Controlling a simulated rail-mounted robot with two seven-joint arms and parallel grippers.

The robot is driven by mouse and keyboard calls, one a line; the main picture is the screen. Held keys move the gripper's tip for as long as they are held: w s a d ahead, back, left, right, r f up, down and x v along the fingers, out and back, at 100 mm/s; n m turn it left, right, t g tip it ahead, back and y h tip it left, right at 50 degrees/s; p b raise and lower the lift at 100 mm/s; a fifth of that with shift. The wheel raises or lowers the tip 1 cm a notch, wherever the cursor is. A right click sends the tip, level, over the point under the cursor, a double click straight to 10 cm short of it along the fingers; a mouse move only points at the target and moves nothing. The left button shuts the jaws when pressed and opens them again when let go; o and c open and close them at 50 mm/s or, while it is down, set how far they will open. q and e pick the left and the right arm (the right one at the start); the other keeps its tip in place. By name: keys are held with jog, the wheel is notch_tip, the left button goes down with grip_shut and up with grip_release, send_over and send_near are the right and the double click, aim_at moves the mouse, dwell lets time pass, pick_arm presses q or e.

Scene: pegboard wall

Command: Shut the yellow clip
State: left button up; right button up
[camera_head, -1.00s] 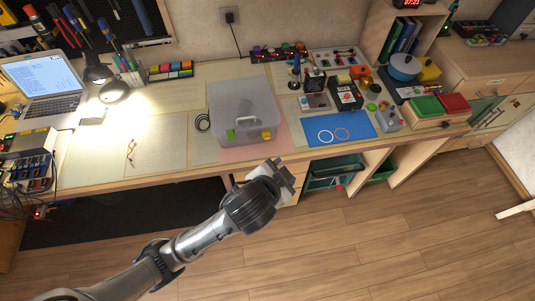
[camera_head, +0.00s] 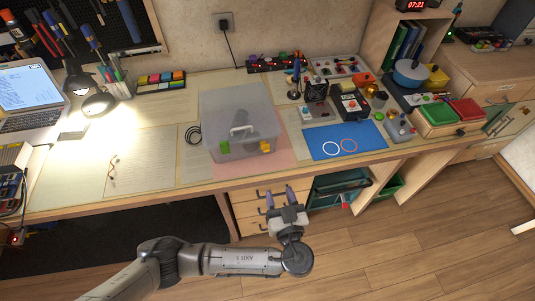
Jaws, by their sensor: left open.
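A translucent grey lidded box (camera_head: 240,105) with a handle stands on the desk. Its front side carries a green clip (camera_head: 224,148) on the left and a yellow clip (camera_head: 265,146) on the right. The yellow clip is small, and I cannot tell whether it is open or shut. My left gripper (camera_head: 279,196) is open and empty. It shows in front of the desk, below and slightly right of the yellow clip in the picture, with its fingers pointing toward the desk. It is apart from the box. My right gripper is not in view.
A blue mat (camera_head: 345,141) with two rings lies right of the box. Several gadgets stand behind it. A lamp (camera_head: 92,100) and a laptop (camera_head: 32,95) stand at the left. The desk's front edge and drawers (camera_head: 246,209) are close to my left gripper.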

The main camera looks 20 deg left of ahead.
aim_at(265, 147)
pick_arm(q)
jog(key=w+a+n+b, duration=0.1)
jog(key=w+a+b, duration=0.1)
jog(key=w+a, duration=0.5)
jog(key=w, duration=0.4)
jog(key=shift+w+a, duration=0.3)
jog(key=shift+a, duration=0.1)
grip_shut()
